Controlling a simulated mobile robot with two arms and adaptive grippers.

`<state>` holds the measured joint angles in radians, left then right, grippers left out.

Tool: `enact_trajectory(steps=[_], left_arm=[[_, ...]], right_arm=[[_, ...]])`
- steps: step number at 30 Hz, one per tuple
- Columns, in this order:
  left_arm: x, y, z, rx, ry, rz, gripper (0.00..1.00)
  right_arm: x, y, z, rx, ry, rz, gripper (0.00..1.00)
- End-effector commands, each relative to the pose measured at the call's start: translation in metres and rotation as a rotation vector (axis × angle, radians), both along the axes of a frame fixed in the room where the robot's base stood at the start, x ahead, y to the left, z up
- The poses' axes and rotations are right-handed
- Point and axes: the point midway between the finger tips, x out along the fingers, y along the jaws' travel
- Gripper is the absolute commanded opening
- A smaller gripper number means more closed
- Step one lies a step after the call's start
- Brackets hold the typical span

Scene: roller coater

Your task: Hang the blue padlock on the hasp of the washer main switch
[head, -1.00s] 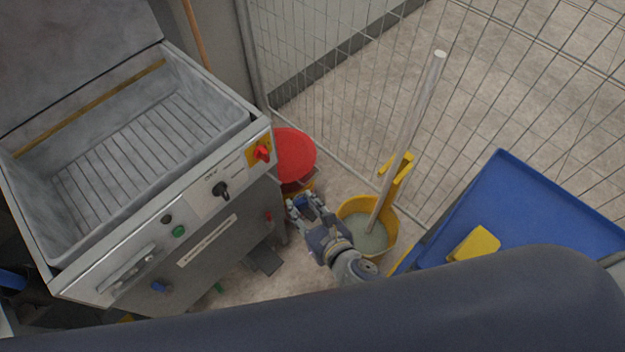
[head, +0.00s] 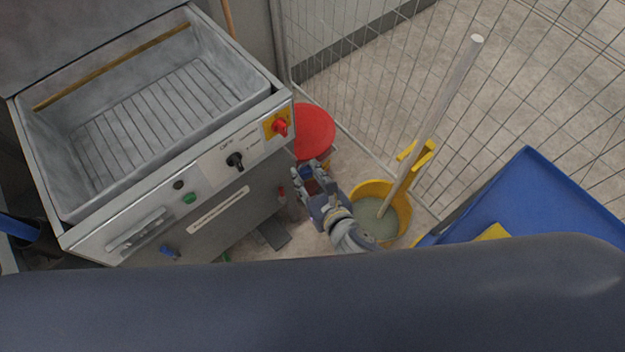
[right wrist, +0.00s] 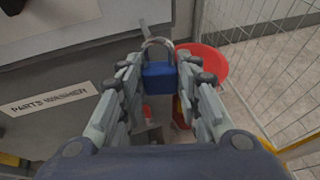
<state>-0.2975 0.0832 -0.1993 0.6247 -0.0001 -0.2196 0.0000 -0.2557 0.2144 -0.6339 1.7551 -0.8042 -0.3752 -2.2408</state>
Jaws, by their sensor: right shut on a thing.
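The blue padlock (right wrist: 159,75) is between the fingers of my right gripper (right wrist: 160,85), its metal shackle pointing up and away in the right wrist view. My right gripper (head: 311,172) is shut on the padlock, beside the right front corner of the washer (head: 240,160), below the switch panel. The main switch (head: 279,126) is a red knob on a yellow plate at the panel's right end. I cannot make out its hasp. The padlock is apart from the switch. My left gripper is not in view.
A red round lid or bin (head: 312,130) stands behind the gripper. A yellow mop bucket (head: 387,207) with a mop handle (head: 440,110) is to its right. A wire fence (head: 370,80) runs behind. A blue tray (head: 540,200) is at the right. A black knob (head: 235,161) sticks out of the panel.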

Motion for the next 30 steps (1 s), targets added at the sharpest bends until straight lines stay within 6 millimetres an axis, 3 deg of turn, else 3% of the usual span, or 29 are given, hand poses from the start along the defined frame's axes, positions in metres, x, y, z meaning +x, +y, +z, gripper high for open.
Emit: enact_trajectory(steps=[30], left_arm=[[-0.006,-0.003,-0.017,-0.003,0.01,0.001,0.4]], right_arm=[[0.045,0.033,-0.009,0.0,-0.002,0.0,0.06]])
